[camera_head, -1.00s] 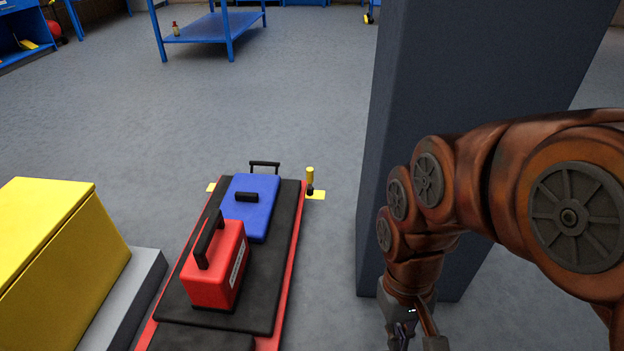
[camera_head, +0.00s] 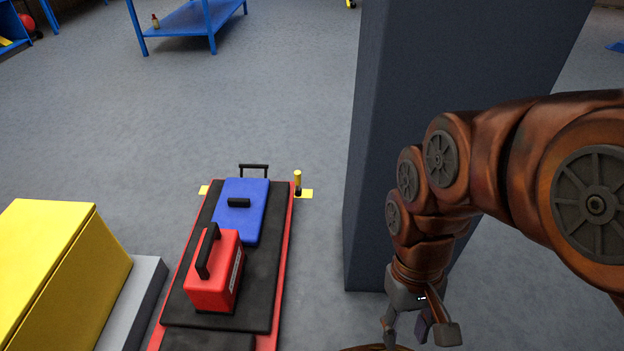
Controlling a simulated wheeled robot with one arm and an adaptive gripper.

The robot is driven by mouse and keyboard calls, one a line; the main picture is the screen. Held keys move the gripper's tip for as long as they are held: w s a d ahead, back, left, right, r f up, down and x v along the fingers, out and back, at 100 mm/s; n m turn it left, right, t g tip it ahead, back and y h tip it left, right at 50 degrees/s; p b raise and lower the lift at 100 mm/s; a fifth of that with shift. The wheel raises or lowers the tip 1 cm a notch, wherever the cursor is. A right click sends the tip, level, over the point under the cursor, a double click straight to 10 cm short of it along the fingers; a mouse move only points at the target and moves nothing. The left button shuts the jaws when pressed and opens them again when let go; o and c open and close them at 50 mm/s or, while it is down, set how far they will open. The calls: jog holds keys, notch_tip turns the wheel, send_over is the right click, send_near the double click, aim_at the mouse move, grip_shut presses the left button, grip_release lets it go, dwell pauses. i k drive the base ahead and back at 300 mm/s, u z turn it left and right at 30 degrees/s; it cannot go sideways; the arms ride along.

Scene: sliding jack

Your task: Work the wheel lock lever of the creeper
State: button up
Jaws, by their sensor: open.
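The creeper (camera_head: 256,300) is a low red board with black padding, lying on the floor left of centre. A short upright lever with a yellow grip (camera_head: 298,180) and dark base stands at its far right corner. My gripper (camera_head: 418,338) hangs at the lower right, in front of the grey pillar, open and empty. It is well to the right of the creeper and nearer to me than the lever, touching neither. The creeper's near end is cut off by the picture's lower edge.
A red toolbox (camera_head: 215,275) and a blue case (camera_head: 241,212) lie on the creeper. A grey pillar (camera_head: 440,120) stands to the right, close behind my arm. A yellow block (camera_head: 60,275) on a grey base is at left. The floor beyond the creeper is clear.

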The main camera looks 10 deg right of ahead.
aim_at(298, 190)
jog(key=z, duration=2.4)
jog(key=i, duration=2.95)
jog(key=u, duration=2.6)
jog(key=i, duration=3.5)
jog(key=u, duration=0.4)
